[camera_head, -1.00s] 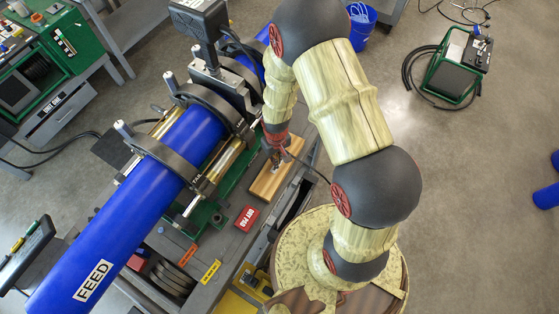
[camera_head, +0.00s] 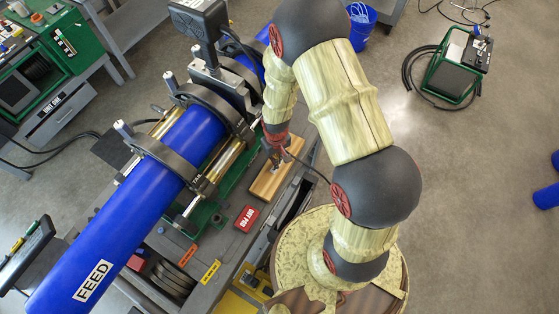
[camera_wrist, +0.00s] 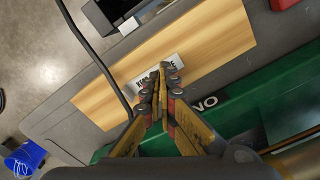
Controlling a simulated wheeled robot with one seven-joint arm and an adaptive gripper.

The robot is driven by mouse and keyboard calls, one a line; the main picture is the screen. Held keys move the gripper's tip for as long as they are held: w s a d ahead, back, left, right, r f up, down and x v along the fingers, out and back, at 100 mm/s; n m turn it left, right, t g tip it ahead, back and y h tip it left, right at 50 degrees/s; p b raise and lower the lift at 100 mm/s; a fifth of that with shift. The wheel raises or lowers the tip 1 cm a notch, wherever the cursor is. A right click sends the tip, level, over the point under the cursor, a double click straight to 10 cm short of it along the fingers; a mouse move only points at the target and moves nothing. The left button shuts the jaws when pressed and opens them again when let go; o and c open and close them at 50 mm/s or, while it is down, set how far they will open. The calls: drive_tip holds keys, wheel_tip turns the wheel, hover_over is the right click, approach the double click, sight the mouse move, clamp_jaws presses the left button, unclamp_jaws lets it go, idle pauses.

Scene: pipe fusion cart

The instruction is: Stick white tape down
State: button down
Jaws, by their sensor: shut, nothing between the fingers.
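A white strip of tape with dark lettering (camera_wrist: 146,81) lies on a wooden board (camera_wrist: 217,35) in the wrist view. The board also shows in the head view (camera_head: 267,186), where my arm partly covers it and I cannot make out the tape. My gripper (camera_wrist: 162,68) is shut and empty, its fingertips over the middle of the tape and hiding part of its lettering. I cannot tell whether the fingertips press on it. In the head view my gripper (camera_head: 279,157) points down at the board's upper end.
The blue pipe (camera_head: 125,228) in its clamps (camera_head: 165,150) runs left of the board. A red box (camera_head: 246,218) sits beside the board. A dark cable (camera_wrist: 98,55) passes near the fingers. A blue bucket (camera_head: 362,28) stands on the floor.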

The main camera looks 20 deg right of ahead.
drive_tip(key=shift+f+b, duration=0.7)
drive_tip(key=shift+f, duration=0.3)
drive_tip(key=shift+r, duration=0.15)
idle(0.7)
drive_tip(key=shift+r+p, duration=2.35)
drive_tip(key=shift+r, duration=1.1)
